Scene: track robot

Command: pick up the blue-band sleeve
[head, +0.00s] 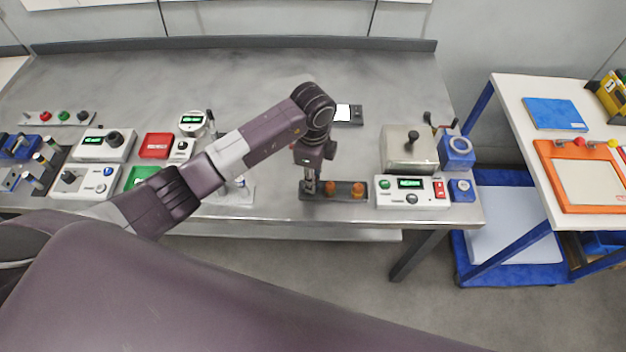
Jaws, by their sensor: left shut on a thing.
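My left gripper (311,186) points down at the left end of a dark rack (325,196) near the table's front edge. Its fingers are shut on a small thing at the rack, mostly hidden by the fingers. I cannot make out a blue band on it. Two orange-brown pieces (358,189) stand upright in the rack just right of the gripper. My right gripper is not in view.
A white control box (412,202) stands close right of the rack, with a metal box (405,160) behind it. Left of my arm are a red tray (156,146), a green tray (139,177) and a round gauge (192,118). The table's back middle is clear.

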